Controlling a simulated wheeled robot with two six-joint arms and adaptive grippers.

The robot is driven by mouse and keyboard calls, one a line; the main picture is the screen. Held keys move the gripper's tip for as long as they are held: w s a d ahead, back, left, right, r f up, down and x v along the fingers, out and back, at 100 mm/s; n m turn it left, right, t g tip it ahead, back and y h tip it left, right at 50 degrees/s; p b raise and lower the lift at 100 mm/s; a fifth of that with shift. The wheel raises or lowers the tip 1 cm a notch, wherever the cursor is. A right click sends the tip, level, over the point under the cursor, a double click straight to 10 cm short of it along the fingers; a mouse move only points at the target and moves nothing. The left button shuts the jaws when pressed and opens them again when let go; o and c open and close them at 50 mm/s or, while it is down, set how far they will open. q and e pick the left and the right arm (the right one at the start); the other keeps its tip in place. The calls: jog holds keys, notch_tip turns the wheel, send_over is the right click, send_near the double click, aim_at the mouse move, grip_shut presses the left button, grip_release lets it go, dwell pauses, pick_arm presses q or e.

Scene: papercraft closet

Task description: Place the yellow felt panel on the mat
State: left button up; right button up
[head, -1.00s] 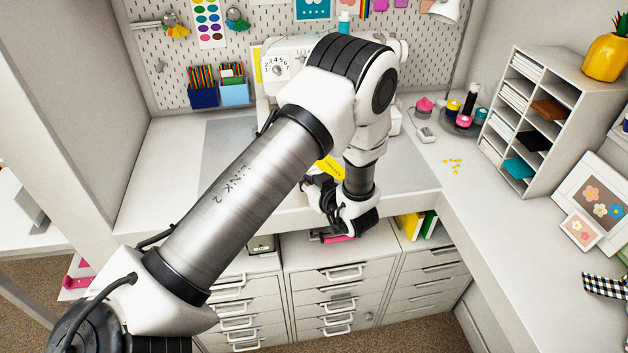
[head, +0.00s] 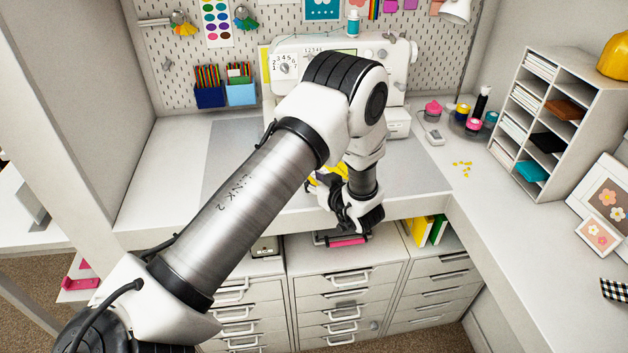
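The yellow felt panel (head: 338,168) shows only as small yellow patches at my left gripper, in front of the sewing machine. My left forearm and wrist hide most of it. My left gripper (head: 322,186) is low over the front part of the grey mat (head: 222,165), its fingers at the yellow patches. The fingertips are partly hidden, so I cannot tell whether they are closed on the panel or whether it touches the mat. The mat lies on the white desk, both sides of it visible around my arm. My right gripper is not in view.
A white sewing machine (head: 295,62) stands at the mat's back. Drawers (head: 345,290) stand below the desk's front edge. The desk left of the mat is clear.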

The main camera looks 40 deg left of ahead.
pick_arm(q)
jog(key=shift+r, duration=0.15)
jog(key=b+v, duration=0.3)
jog(key=v, duration=0.9)
jog(key=shift+w, duration=0.1)
